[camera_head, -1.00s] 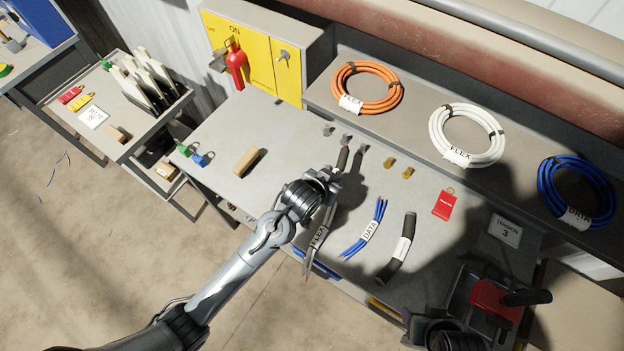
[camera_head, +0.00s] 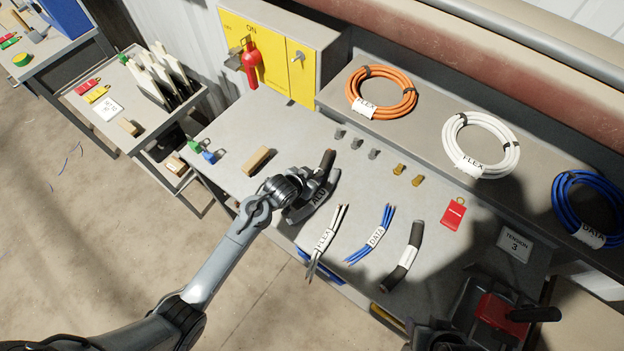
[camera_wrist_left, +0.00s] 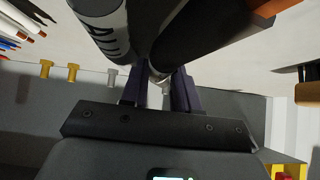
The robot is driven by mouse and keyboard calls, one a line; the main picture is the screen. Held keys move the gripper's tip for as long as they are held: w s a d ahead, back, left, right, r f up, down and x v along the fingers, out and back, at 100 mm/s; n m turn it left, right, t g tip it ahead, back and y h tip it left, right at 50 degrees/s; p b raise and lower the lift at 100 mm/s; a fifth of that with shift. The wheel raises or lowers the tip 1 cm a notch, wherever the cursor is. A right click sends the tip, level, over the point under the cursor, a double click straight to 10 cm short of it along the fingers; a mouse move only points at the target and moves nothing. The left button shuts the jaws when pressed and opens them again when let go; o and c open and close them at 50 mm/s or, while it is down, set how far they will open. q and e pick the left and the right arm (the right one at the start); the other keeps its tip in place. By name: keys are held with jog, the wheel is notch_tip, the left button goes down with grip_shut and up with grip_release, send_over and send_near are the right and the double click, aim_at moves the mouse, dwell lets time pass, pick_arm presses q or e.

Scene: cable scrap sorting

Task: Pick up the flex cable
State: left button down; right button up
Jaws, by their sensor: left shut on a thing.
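The flex cable (camera_head: 327,238) is a short bundle of pale and grey strands with a white FLEX label. It lies near the front edge of the bench. My left gripper (camera_head: 305,187) is above the bench, up and left of it and apart from it. It is shut on a thick dark cable piece (camera_head: 327,166) marked ALU, which the wrist view shows close up (camera_wrist_left: 103,28). The left fingers (camera_wrist_left: 160,88) hide where they meet this piece. I do not see my right gripper's fingers.
A blue DATA bundle (camera_head: 373,235) and a dark labelled cable piece (camera_head: 401,257) lie right of the flex cable. A wooden block (camera_head: 258,160) is left of my gripper. A red tag (camera_head: 453,214) lies at right.

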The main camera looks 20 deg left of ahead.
pick_arm(q)
jog(key=shift+f, duration=0.65)
pick_arm(e)
jog(key=shift+f, duration=0.1)
pick_arm(q)
jog(key=c, duration=1.1)
grip_release()
pick_arm(e)
jog(key=shift+a, duration=0.1)
pick_arm(q)
jog(key=shift+s+a+r, duration=0.1)
jog(key=shift+s+r, duration=0.1)
jog(key=shift+r, duration=0.05)
jog(key=p+v, duration=0.2)
jog(key=v, duration=0.9)
pick_arm(e)
notch_tip(320, 180, up, 2)
jog(key=shift+r, duration=0.2)
pick_arm(q)
jog(key=s+a+r+g+y, duration=0.1)
jog(key=s+g, duration=0.1)
jog(key=s, duration=0.9)
jog(key=s+a+r+n+g+y, duration=0.1)
jog(key=s+a+r+g, duration=0.1)
jog(key=s, duration=1)
jog(key=shift+a+r+g, duration=0.3)
jog(key=shift+r+g, duration=0.05)
jog(key=shift+g, duration=0.15)
